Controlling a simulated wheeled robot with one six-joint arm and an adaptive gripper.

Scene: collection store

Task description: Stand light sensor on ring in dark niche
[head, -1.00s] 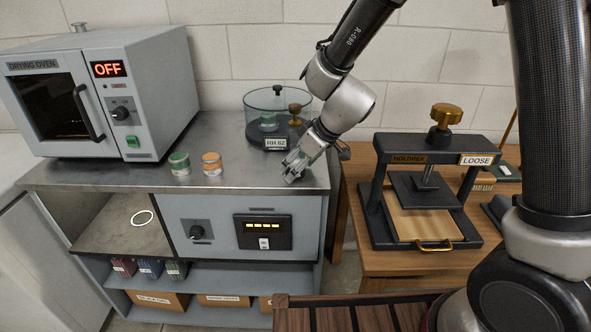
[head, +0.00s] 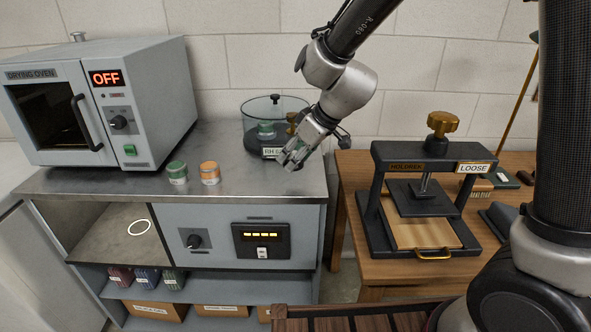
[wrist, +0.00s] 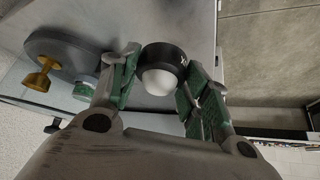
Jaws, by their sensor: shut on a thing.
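My gripper (head: 288,160) is above the right part of the steel counter, in front of the glass desiccator. In the wrist view my gripper (wrist: 162,70) is shut on the light sensor (wrist: 164,70), a short black cylinder with a white dome. In the head view the sensor is hidden or too small to make out between the fingers. The white ring (head: 150,226) lies on the floor of the open niche (head: 100,237), at the cabinet's upper left. The ring is empty, and my gripper is well to its right and higher.
A green-banded jar (head: 177,173) and an orange-banded jar (head: 209,173) stand on the counter (head: 240,192). The drying oven (head: 150,100) stands above the niche. The desiccator (head: 262,125) is close behind my gripper. A panel with a lit display (head: 262,240) is right of the niche.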

